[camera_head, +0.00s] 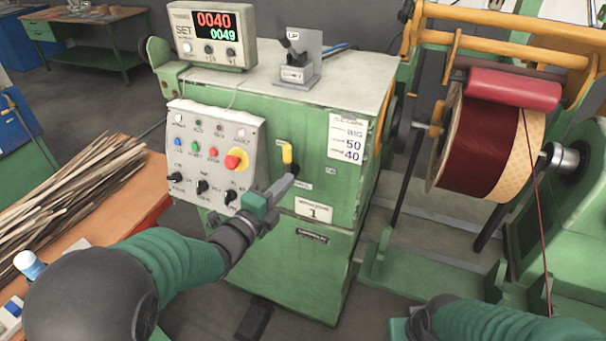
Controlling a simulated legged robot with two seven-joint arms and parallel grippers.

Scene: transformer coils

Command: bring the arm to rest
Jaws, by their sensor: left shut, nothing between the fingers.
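My left arm comes in from the lower left, and its gripper (286,184) is in front of the green machine cabinet (330,245). The gripper is shut with nothing in it. Its tips are just below a yellow-handled lever (287,153) on the cabinet front; I cannot tell whether they touch it. My right arm (490,322) shows at the bottom right edge. Its wrist is partly in frame, and its fingers cannot be made out.
A control panel (215,150) with buttons and knobs is left of the lever. A counter display (212,35) reads 0040 and 0049. A dark red coil (480,140) is on the winder at right. Sticks (65,195) lie on an orange-topped table at left.

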